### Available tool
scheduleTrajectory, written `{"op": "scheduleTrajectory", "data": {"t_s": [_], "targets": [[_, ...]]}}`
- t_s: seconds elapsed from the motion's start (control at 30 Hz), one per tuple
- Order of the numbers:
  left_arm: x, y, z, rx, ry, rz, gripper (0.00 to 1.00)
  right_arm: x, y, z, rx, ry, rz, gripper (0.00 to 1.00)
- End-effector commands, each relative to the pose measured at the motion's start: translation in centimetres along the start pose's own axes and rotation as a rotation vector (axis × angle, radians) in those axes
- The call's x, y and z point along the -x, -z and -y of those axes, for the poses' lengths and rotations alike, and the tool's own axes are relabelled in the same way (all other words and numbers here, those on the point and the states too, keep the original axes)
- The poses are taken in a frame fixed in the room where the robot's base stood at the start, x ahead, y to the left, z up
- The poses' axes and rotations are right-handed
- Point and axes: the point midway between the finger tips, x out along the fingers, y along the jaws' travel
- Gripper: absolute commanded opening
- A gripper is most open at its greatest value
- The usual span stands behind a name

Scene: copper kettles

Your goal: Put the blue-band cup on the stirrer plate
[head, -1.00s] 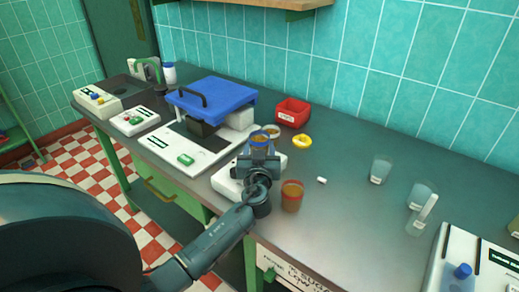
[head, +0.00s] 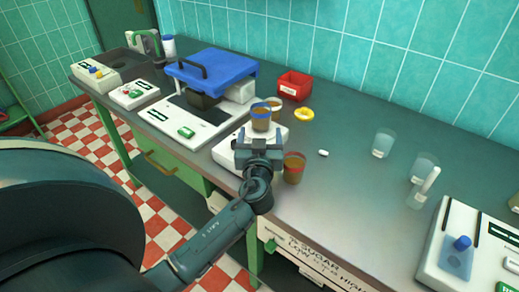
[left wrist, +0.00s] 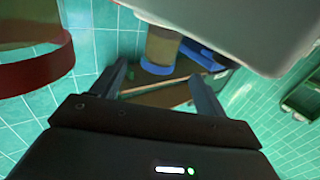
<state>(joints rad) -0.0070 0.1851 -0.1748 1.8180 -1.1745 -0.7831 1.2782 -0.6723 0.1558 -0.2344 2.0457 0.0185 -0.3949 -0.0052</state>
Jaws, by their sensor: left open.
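The blue-band cup (head: 261,120), filled with something brown, stands upright on the white stirrer plate (head: 224,154), as far as I can tell. My left gripper (head: 261,138) is open just in front of the cup and hides part of the plate. In the left wrist view, which looks upside down, the cup (left wrist: 160,48) shows beyond and between the open fingers (left wrist: 157,80), with a gap to them. The stirrer plate's pale body seems to fill the top right there. My right gripper is out of view.
A red-band cup (head: 294,168) stands close right of my left gripper. A pale-rimmed cup (head: 275,104) is behind the blue-band cup. A yellow ring (head: 304,115), a red bin (head: 294,86) and a blue-lidded device (head: 211,74) are further back.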

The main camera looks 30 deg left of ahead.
Motion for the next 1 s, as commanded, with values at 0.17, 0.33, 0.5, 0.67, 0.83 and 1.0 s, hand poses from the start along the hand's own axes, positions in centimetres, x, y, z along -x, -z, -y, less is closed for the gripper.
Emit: {"op": "scheduleTrajectory", "data": {"t_s": [0.17,0.33,0.5,0.67,0.83,1.0], "targets": [[3.4,-0.3,0.0,0.003,-0.001,0.002,0.74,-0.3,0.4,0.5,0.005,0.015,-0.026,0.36],[5.1,-0.1,0.0,0.000,0.000,0.000,0.74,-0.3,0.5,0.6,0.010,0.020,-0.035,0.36],[5.4,0.0,0.0,0.000,0.001,-0.001,0.74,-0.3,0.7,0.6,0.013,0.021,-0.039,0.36],[5.4,0.1,0.0,0.000,0.000,-0.001,0.74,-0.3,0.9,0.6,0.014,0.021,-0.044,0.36],[5.4,0.0,0.0,0.000,0.000,-0.001,0.74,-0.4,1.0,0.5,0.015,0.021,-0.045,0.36],[5.4,0.0,0.0,0.000,0.000,-0.001,0.74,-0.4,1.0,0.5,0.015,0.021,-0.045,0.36]]}}
